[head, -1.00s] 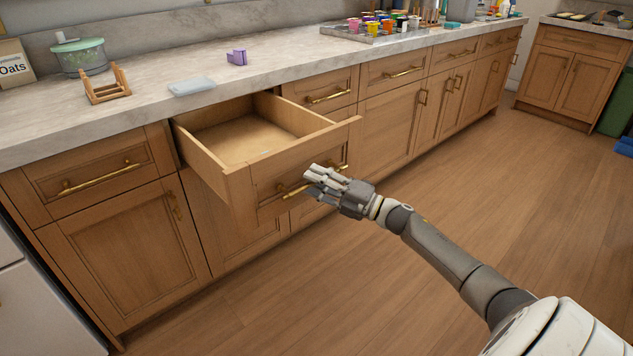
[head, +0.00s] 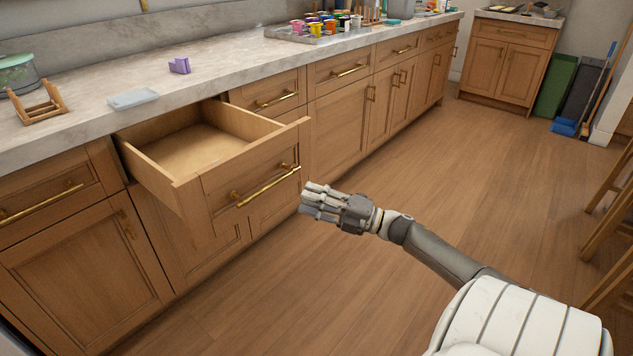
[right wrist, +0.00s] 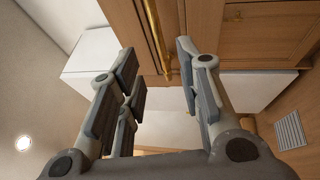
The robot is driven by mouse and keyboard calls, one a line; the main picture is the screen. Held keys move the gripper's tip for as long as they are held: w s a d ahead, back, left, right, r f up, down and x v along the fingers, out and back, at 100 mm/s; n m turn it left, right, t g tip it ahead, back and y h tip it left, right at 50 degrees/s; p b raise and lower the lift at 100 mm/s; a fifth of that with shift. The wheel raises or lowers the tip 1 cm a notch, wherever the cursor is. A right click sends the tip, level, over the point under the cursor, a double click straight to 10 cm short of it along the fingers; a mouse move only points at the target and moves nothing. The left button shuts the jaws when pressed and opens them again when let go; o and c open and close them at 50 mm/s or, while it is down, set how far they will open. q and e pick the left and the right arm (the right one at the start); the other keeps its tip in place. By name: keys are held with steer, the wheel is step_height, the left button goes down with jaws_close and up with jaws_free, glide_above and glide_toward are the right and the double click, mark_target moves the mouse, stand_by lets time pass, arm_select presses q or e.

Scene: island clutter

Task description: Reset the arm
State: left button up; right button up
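My right gripper (head: 318,203) is in front of the pulled-out drawer (head: 240,180), just right of its brass handle (head: 268,187) and apart from it in the head view. The drawer stands open and its visible inside is empty. In the right wrist view my right gripper (right wrist: 165,95) has its fingers spread apart with nothing between them. The brass handle (right wrist: 157,35) shows beyond the fingers there. My left gripper is not in view.
The marble counter (head: 215,85) holds a wooden rack (head: 40,108), a pale flat item (head: 133,98), a purple item (head: 179,65) and a tray of colourful cups (head: 320,28). Wooden floor (head: 470,190) is clear to the right. Chairs (head: 612,215) stand at the right edge.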

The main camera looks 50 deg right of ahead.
steer(key=shift+s+d+f, duration=0.1)
steer(key=shift+s+d, duration=0.15)
steer(key=shift+s, duration=0.2)
stand_by(0.3)
